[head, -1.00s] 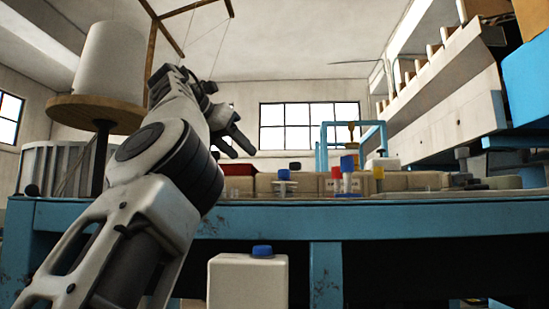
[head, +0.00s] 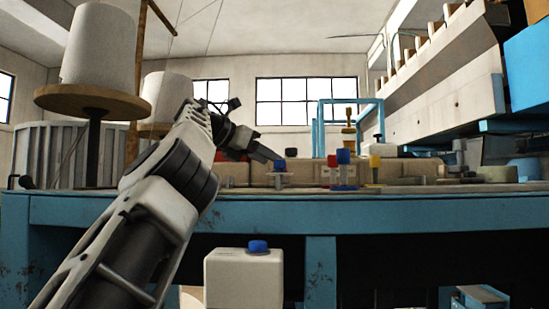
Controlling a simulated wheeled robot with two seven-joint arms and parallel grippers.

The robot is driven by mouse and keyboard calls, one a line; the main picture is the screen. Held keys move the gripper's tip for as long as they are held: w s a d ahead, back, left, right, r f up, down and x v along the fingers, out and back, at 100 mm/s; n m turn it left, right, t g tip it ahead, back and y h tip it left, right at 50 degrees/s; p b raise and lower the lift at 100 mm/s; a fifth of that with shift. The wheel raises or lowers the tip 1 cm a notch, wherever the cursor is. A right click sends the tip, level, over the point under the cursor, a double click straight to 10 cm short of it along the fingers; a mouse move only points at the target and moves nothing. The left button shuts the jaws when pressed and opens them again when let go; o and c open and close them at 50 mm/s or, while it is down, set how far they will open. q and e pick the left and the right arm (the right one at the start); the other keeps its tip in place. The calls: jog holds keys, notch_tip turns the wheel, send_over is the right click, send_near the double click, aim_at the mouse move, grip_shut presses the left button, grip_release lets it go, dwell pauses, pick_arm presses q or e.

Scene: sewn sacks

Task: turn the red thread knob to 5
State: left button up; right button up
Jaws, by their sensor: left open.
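Small colored knobs stand on the far part of the blue-framed table. A red knob (head: 332,160) is beside a taller blue knob (head: 343,157), with a yellow knob (head: 375,161) to the right. Another blue knob (head: 280,165) on a pale disc stands to the left. My left gripper (head: 268,154) is open and empty. In the picture its fingertips are just left of this blue knob and well left of the red one; I cannot tell if they touch anything. The red knob's setting is too small to read. My right gripper is out of view.
The blue table (head: 420,211) spans the view. Pale sacks (head: 310,171) lie behind the knobs. A white jug with a blue cap (head: 243,278) is in front of the table. White thread cones (head: 102,45) stand at left, a slanted white machine (head: 445,85) at right.

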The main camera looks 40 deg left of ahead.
pick_arm(q)
jog(key=shift+p+x, duration=0.35)
jog(key=shift+x, duration=0.8)
jog(key=shift+w+d+f, duration=0.1)
jog(key=shift+w+f, duration=0.05)
jog(key=shift+w, duration=0.3)
